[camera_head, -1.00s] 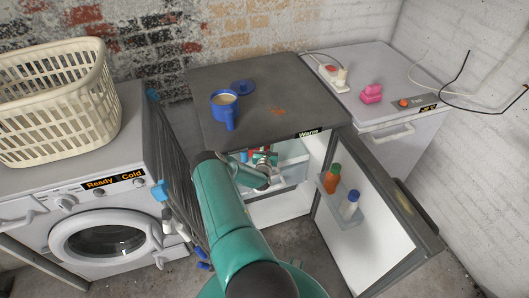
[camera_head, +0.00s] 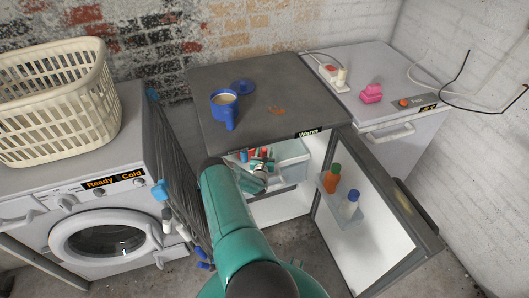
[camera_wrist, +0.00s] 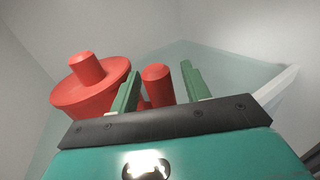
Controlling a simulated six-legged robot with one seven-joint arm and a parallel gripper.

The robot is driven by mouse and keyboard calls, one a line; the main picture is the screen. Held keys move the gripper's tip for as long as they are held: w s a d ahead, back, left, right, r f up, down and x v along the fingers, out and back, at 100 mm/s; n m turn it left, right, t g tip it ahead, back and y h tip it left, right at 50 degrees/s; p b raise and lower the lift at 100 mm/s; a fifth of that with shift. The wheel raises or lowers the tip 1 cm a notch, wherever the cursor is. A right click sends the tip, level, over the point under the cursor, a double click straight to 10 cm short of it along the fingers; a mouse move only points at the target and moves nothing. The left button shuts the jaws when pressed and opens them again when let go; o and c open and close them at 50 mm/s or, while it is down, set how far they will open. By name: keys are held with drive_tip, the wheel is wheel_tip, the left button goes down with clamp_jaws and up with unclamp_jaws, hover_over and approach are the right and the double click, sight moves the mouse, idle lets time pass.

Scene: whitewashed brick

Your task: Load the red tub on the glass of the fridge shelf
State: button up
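The red tub (camera_wrist: 75,96), with a round lid and a knob on top, stands at the left in the wrist view, beside my left finger. A red upright cylinder (camera_wrist: 157,84) shows between my two green fingers; whether it is part of the tub is unclear. My gripper (camera_wrist: 158,88) is open, with gaps beside the cylinder. In the head view my gripper (camera_head: 262,164) is inside the open fridge (camera_head: 297,207), with red parts (camera_head: 254,154) at its tip. The pale greenish glass shelf (camera_wrist: 218,66) spreads behind the fingers. The tub's base is hidden.
The fridge door (camera_head: 372,225) stands open at the right, with an orange bottle (camera_head: 332,178) and a white bottle (camera_head: 349,205) in its rack. A blue mug (camera_head: 223,108) stands on the fridge top. A washing machine (camera_head: 103,222) is at the left.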

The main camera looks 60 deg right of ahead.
drive_tip(key=shift+r, duration=0.15)
drive_tip(key=v, duration=1.2)
idle(0.4)
